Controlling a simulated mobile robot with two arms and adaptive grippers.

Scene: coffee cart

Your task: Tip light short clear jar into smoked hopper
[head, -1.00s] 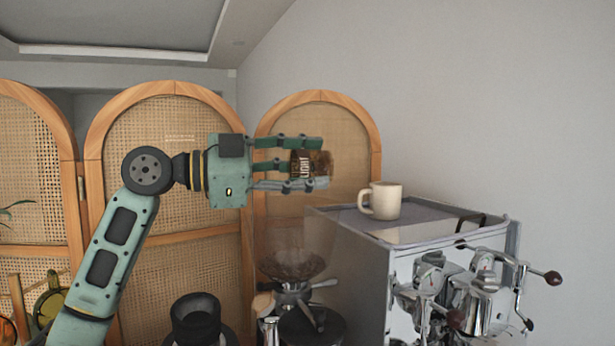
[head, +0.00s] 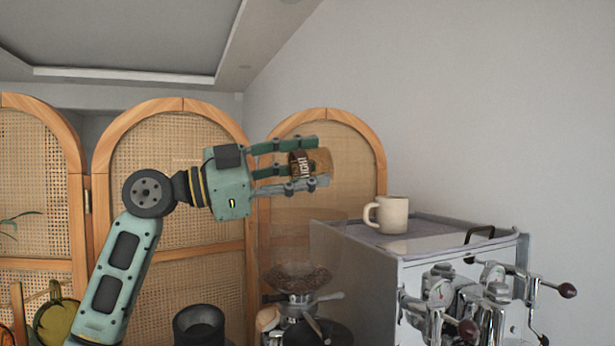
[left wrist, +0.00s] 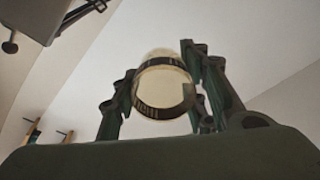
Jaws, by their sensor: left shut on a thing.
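The short clear jar (head: 303,164) has a dark label reading "LIGHT" and brown contents. My left gripper (head: 318,163) is shut on it, high above the hopper, and the jar is slightly tilted. The left wrist view shows the jar (left wrist: 163,88) between the fingers, its label band around it. The smoked hopper (head: 297,277) of the grinder stands below the jar, with dark beans in it. Its upper walls are see-through and hard to make out. My right gripper is not in view.
An espresso machine (head: 365,268) stands right of the hopper, with a cream mug (head: 387,214) on top. A dark round container (head: 198,325) is left of the grinder. A rattan folding screen (head: 170,150) stands behind.

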